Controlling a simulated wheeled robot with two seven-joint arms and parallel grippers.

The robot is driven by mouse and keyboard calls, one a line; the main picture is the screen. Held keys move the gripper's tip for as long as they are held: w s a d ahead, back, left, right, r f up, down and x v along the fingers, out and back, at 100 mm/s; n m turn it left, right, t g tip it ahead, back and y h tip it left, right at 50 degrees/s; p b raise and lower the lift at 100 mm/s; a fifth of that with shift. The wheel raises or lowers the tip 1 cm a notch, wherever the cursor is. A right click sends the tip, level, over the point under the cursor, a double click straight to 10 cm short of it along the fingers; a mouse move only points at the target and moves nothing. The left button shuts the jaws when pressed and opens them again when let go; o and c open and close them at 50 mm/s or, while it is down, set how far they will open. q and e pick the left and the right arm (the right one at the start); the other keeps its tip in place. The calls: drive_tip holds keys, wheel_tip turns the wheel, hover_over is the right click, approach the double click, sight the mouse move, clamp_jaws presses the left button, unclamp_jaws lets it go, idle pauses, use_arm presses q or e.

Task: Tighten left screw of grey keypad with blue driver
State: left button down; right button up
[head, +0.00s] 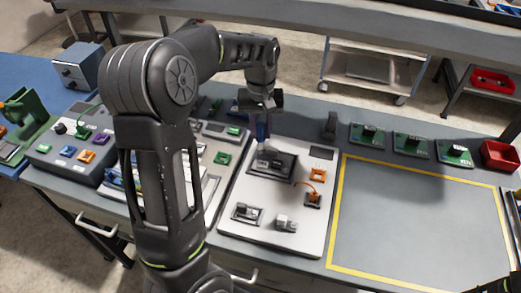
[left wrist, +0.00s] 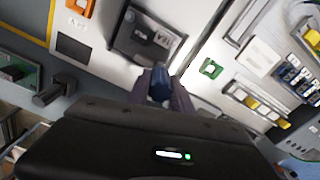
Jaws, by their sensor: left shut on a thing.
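My left gripper (head: 262,108) is shut on the blue driver (head: 262,130) and points down over the white panel. In the left wrist view the blue driver (left wrist: 160,84) sits between the fingers, seen nearly end-on. The grey keypad (head: 272,166) is on the upper part of the panel, below the driver. It also shows in the left wrist view (left wrist: 143,42), just beyond the fingertips. The driver's tip is hidden, and I cannot tell whether it touches a screw. The left screw is too small to make out. My right gripper is not in view.
The white panel (head: 241,222) also bears an orange square frame (head: 318,175) and other small fittings. A yellow-bordered clear area (head: 415,225) lies to the right. Several green boards and a red bin (head: 500,156) stand behind it. Other device panels crowd the left.

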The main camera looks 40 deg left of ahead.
use_arm(q)
drive_tip(key=shift+r, duration=0.15)
drive_tip(key=shift+r, duration=2.2)
